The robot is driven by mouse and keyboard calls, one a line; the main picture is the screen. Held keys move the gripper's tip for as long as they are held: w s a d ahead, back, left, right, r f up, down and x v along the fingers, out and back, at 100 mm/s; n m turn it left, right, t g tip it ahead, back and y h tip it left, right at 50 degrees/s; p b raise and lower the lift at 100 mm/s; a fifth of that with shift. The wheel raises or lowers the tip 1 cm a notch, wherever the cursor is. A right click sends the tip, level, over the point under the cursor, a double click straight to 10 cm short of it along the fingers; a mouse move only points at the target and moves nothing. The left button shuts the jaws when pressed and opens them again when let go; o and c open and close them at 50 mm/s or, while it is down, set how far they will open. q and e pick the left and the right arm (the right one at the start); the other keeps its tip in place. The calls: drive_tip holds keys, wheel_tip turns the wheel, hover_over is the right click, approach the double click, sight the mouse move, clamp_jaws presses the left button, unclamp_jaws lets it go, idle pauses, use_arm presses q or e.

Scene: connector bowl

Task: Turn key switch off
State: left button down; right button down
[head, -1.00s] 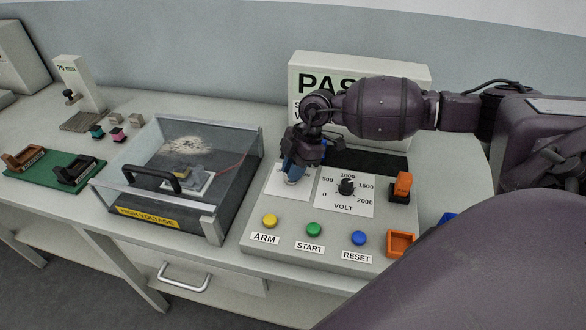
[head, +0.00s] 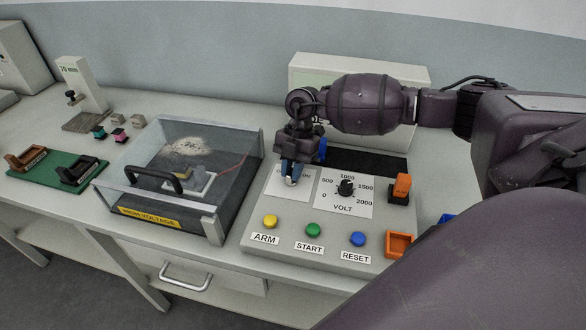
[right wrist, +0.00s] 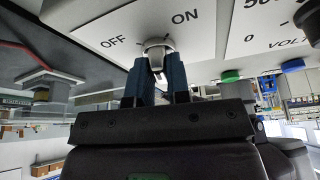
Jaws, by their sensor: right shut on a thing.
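The key switch (right wrist: 156,50) shows in the right wrist view, with OFF printed to its left and ON to its right on a white plate (right wrist: 110,22). My right gripper (right wrist: 157,72) is shut on the key, its two blue fingers on either side of it. In the head view my right gripper (head: 290,178) reaches down over the switch plate (head: 273,189) on the grey control panel (head: 290,238) and hides most of the key. I cannot tell exactly which mark the key points to. My left gripper is not in view.
The VOLT dial (head: 345,188) is just right of the gripper. Yellow ARM (head: 270,221), green START (head: 313,229) and blue RESET (head: 358,239) buttons line the panel's front. A clear high-voltage box (head: 190,165) stands close on the left. An orange switch (head: 402,186) stands at right.

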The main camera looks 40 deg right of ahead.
drive_tip(key=n, duration=0.1)
drive_tip(key=n+g, duration=0.1)
drive_tip(key=n, duration=0.1)
drive_tip(key=n+h, duration=0.1)
drive_tip(key=shift+a+f+n, duration=0.15)
drive_tip(key=shift+f+n, duration=0.1)
drive_tip(key=shift+n, duration=0.05)
drive_tip(key=n, duration=0.2)
drive_tip(key=n+g+h+b, duration=0.1)
drive_tip(key=n, duration=0.1)
drive_tip(key=shift+a+n+h, duration=0.1)
drive_tip(key=shift+n+h, duration=0.2)
drive_tip(key=shift+n, duration=0.1)
drive_tip(key=shift+n+h, duration=0.3)
drive_tip(key=shift+n, duration=0.3)
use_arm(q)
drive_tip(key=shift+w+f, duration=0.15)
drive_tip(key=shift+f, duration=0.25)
use_arm(e)
drive_tip(key=shift+n, duration=0.5)
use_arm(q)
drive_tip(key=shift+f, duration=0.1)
use_arm(e)
drive_tip(key=c, duration=1.4)
unclamp_jaws()
drive_tip(key=o, duration=0.3)
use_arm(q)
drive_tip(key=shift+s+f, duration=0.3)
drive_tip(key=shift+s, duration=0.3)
